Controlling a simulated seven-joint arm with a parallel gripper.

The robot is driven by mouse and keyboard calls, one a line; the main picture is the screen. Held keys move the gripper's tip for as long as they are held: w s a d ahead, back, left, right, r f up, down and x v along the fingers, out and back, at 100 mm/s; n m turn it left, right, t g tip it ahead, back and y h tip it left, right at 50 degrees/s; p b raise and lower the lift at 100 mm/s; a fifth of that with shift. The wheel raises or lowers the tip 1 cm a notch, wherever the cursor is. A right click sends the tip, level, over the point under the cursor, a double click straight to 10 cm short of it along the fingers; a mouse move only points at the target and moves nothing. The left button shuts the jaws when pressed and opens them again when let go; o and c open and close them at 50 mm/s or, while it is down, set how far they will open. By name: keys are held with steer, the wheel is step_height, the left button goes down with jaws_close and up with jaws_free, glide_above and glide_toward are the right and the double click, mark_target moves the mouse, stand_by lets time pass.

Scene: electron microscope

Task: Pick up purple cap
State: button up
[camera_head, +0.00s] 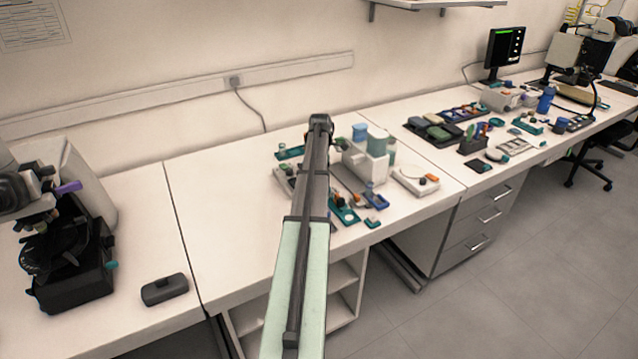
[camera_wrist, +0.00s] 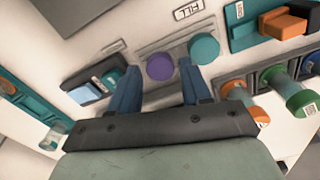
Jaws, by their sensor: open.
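The purple cap (camera_wrist: 160,67) is a round disc in the wrist view, on a grey holder (camera_wrist: 152,48) beside a teal cap (camera_wrist: 204,48). My gripper (camera_wrist: 159,68) is open, with one blue finger on each side of the purple cap in the picture. The fingers look empty. I cannot tell how far above the cap they are. In the head view my arm covers the middle of the bench, and I cannot make out the gripper or the purple cap there.
In the wrist view a teal tray with an orange block (camera_wrist: 284,24) is at upper right. Capped tubes (camera_wrist: 298,98) lie at right, close to the gripper. A blue-and-teal box (camera_wrist: 98,87) is at left. In the head view a microscope (camera_head: 70,245) stands at far left.

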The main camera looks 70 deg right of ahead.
steer(key=shift+f, duration=0.8)
steer(key=c, duration=0.8)
steer(key=shift+r, duration=0.15)
step_height(320, 180, up, 9)
steer(key=s+a+r, duration=0.1)
steer(key=s+r, duration=0.1)
steer(key=s, duration=0.7)
steer(key=s+a+r, duration=0.2)
steer(key=s, duration=0.8)
